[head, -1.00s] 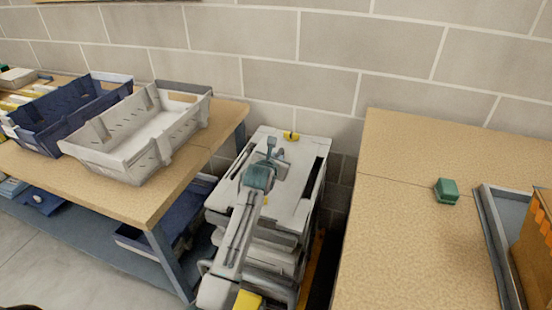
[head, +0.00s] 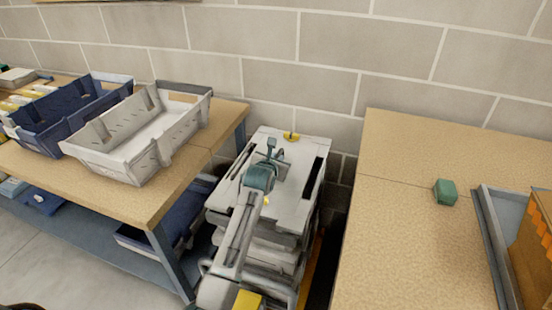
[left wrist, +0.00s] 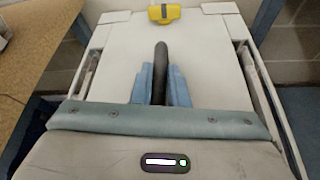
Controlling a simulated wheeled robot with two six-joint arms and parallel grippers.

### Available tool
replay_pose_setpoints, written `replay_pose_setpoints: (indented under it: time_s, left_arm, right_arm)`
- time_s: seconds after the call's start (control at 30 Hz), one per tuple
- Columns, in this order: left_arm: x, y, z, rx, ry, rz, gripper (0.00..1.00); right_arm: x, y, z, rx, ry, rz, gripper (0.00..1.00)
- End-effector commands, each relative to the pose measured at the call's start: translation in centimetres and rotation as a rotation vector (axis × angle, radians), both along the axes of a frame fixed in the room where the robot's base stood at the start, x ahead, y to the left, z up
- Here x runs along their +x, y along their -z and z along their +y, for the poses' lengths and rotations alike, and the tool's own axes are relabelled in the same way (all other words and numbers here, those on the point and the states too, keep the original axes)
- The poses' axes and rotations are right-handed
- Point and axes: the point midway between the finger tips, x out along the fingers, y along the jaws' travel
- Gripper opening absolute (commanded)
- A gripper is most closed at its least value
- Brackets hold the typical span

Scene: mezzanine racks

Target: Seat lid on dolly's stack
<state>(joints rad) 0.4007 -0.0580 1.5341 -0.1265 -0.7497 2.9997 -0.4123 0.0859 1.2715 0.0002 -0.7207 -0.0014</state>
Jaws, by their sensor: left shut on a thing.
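The pale grey lid (head: 290,195) lies flat on top of the dolly's stack of light grey crates (head: 273,262). In the left wrist view the lid (left wrist: 112,62) shows dark gaps along its left and right sides. A yellow clip (head: 291,137) is at the far edge. My left gripper (head: 273,164) is over the middle of the lid, shut on its dark upright handle (left wrist: 160,65). I cannot tell whether the lid's edges sit fully down. My arm hides the stack's near left part. The orange dolly (head: 307,275) shows only low at the right. My right gripper is out of view.
A table (head: 190,185) at left bears a grey bin (head: 165,150) and a blue bin (head: 48,148). A table (head: 395,220) at right bears a green block (head: 445,192) and a grey tray (head: 492,235). The stack stands in the narrow gap between them, against the block wall.

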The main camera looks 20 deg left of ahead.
Motion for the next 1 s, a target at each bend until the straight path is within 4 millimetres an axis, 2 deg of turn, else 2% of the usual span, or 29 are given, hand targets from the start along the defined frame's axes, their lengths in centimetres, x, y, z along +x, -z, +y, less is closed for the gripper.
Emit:
replay_pose_setpoints:
  time_s: [0.33,0.87,0.9,1.0]
  left_arm:
    - [0.0,0.0,0.0,0.000,0.000,-0.003,0.00]
    - [0.0,1.0,0.0,0.000,-0.001,-0.002,0.00]
    - [0.0,0.9,0.0,0.000,0.000,-0.003,0.22]
    - [0.0,0.9,0.0,0.000,-0.001,-0.002,0.23]
  right_arm:
    - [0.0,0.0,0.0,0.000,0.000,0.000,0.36]
    - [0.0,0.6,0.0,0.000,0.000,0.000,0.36]
    - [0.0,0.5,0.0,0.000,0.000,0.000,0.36]
    - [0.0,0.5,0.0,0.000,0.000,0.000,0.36]
